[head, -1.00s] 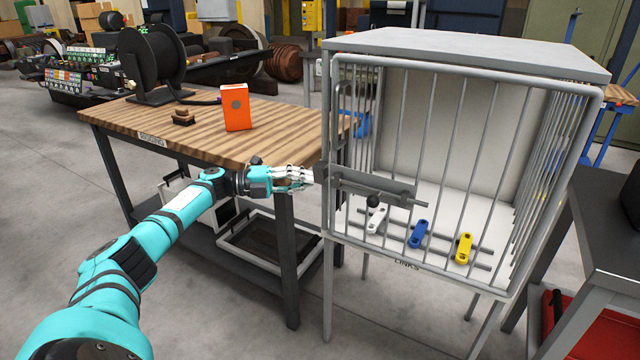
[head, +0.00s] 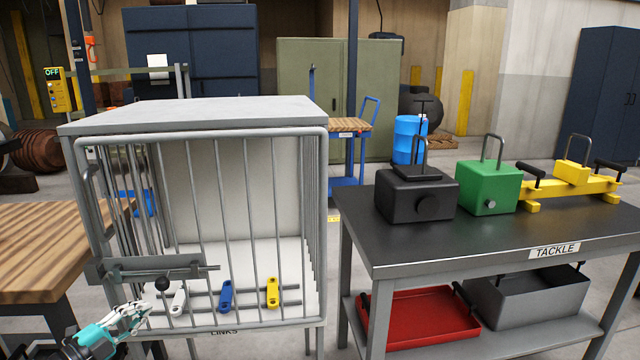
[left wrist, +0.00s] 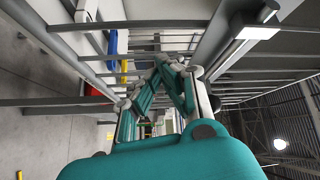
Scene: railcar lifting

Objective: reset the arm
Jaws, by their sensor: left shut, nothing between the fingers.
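My left gripper (head: 128,318) shows at the lower left of the head view, in front of the lower left corner of a grey barred cage (head: 190,115). Its fingers are shut and hold nothing. They also show in the left wrist view (left wrist: 168,78), close to grey bars. I cannot tell if they touch the cage. Most of the left arm is out of the head view. My right gripper is not in view.
The cage door has a latch with a black knob (head: 162,284). White (head: 178,301), blue (head: 227,295) and yellow (head: 272,293) links are inside. A wooden table (head: 45,250) is left, a tackle table (head: 440,255) right. Floor shows between cage and tackle table.

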